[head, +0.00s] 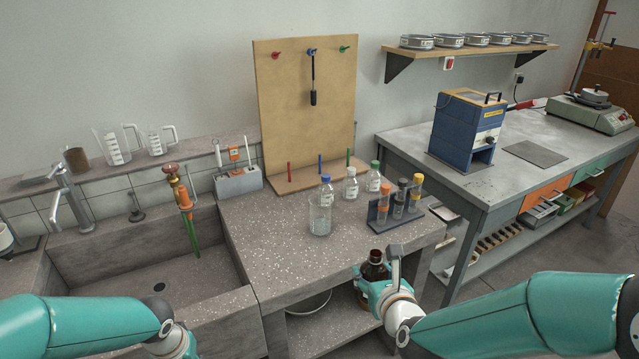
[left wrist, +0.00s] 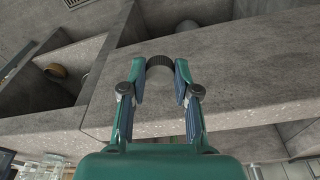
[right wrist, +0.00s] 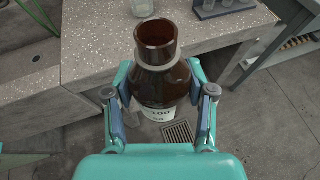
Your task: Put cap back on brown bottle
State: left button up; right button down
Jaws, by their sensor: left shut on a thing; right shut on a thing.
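The brown bottle (right wrist: 165,82) has a white label and an open, uncapped neck. My right gripper (right wrist: 160,95) is shut around its body and holds it upright at the front edge of the speckled bench. The bottle also shows in the head view (head: 375,268), partly hidden by my right gripper (head: 378,290). In the left wrist view a dark ribbed cap (left wrist: 160,63) sits between the fingertips of my left gripper (left wrist: 160,78), which is shut on it. In the head view the left arm shows at the lower left, but its fingertips and the cap are out of frame.
On the bench stand a glass beaker (head: 320,215), small capped bottles (head: 350,184) and a rack (head: 396,210) with vials. A pegboard (head: 305,110) rises behind. The sink (head: 150,270) opens at left. A side table (head: 540,150) stands at right.

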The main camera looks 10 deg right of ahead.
jog(key=s+a+f+n+g+y, duration=0.1)
jog(key=s+a+f+n+y, duration=0.3)
jog(key=a+f, duration=0.2)
jog(key=s+a+f+n+g+y, duration=0.2)
jog(key=s+a+f+n+y, duration=0.1)
jog(key=a+f, duration=0.4)
jog(key=shift+s+a+f+n+y, duration=0.3)
jog(key=shift+a+n+y, duration=0.2)
jog(key=shift+a+y, duration=0.5)
jog(key=shift+a, duration=0.1)
